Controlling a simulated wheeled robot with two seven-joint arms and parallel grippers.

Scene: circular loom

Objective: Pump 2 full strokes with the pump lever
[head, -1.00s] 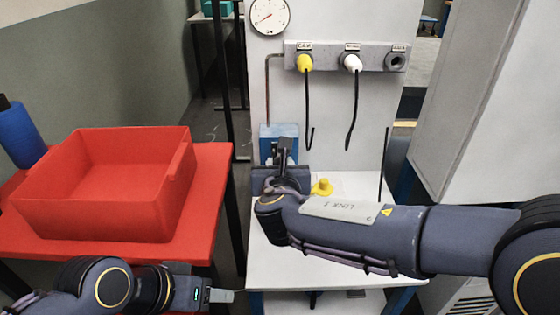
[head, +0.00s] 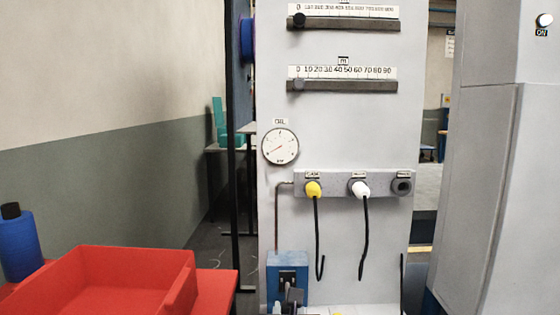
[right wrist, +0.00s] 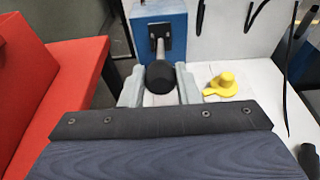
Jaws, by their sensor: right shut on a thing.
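The blue pump box (head: 287,262) stands at the bottom of the head view, against the pale panel. In the right wrist view the same pump box (right wrist: 176,28) has a dark slot plate. From it the pump lever (right wrist: 160,47) comes toward the camera, ending in a black knob (right wrist: 161,77). My right gripper (right wrist: 160,84) is shut on the knob, a grey finger on either side. My left gripper is out of view.
A red crate (head: 125,260) and a blue bottle (head: 20,245) are at the left. Yellow (head: 313,190) and white (head: 360,190) plugs with hanging cords sit on the panel. A yellow piece (right wrist: 225,84) lies on the white surface right of the knob. A grey cabinet (head: 490,150) stands right.

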